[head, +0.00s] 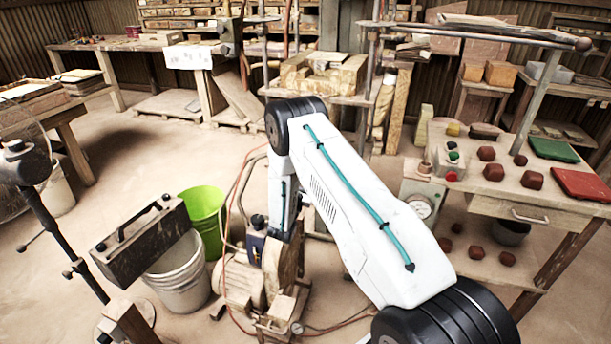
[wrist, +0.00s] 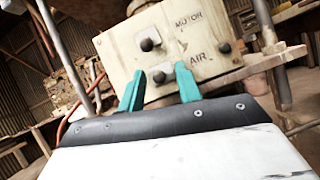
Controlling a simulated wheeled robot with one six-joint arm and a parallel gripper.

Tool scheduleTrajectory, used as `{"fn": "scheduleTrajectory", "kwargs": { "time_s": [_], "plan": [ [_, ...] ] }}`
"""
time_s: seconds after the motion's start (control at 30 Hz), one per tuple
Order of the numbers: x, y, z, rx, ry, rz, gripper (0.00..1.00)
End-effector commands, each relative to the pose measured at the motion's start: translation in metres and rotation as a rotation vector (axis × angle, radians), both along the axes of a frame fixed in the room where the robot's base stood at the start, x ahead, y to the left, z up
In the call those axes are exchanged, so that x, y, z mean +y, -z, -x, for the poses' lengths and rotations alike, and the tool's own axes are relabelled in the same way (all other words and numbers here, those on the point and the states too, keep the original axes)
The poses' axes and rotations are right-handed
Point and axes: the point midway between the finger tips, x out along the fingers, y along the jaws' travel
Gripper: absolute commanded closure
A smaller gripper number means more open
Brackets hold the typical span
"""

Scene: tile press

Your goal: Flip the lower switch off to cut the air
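In the wrist view a cream switch box (wrist: 172,40) fills the upper middle, tilted in the picture, with the words MOTOR and AIR on its face. An upper switch (wrist: 147,44) with a dark knob sits on the MOTOR side. The lower switch (wrist: 158,77), also with a dark knob, sits left of the word AIR. My gripper (wrist: 159,69) is open, its teal fingers on either side of the lower switch; I cannot tell whether they touch it. Whether either switch is on or off is unclear. In the head view my arm hides the fingers and the box.
A motor unit (head: 243,283) stands on the floor below my arm, beside a green bucket (head: 206,212) and a white bucket (head: 178,275). A bench (head: 540,203) with red blocks stands at right. A dark knob (wrist: 225,47) shows at the box's right edge.

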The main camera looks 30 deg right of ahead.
Motion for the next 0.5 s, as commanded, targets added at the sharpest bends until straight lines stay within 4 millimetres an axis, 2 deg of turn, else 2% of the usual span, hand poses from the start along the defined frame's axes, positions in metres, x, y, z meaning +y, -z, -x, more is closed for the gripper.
{"fn": "scheduleTrajectory", "kwargs": {
  "time_s": [0.17,0.5],
  "plan": [
    [0.008,0.005,0.004,0.001,-0.003,-0.001,0.66],
    [0.048,0.031,0.029,0.003,-0.002,-0.002,0.66]
  ]
}}
